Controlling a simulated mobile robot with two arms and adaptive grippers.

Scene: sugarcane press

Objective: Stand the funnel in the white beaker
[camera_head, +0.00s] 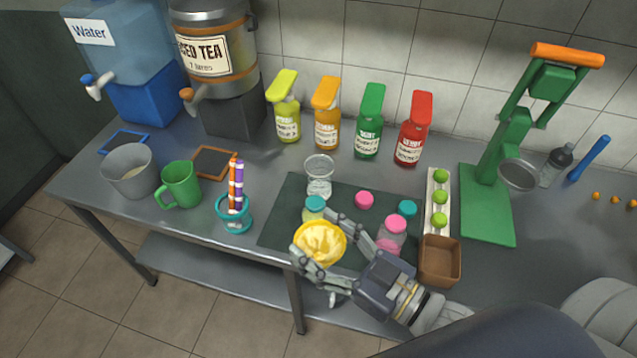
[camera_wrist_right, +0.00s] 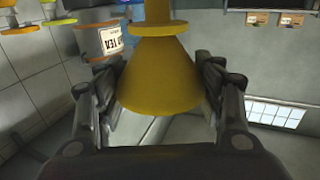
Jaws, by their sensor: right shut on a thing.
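The yellow funnel (camera_head: 320,243) is in my right gripper (camera_head: 318,246), above the front edge of the table. Its wide mouth faces up in the head view. The wrist view shows the cone of the funnel (camera_wrist_right: 160,78) between the two fingers of my right gripper (camera_wrist_right: 160,100), which is shut on it. The pale grey-white beaker (camera_head: 131,172) stands upright at the left end of the table, well apart from the funnel. Its open top shows. My left gripper is not in view.
A clear glass (camera_head: 319,178) and small jars stand on the dark mat (camera_head: 280,222). A green press (camera_head: 490,205) stands right.

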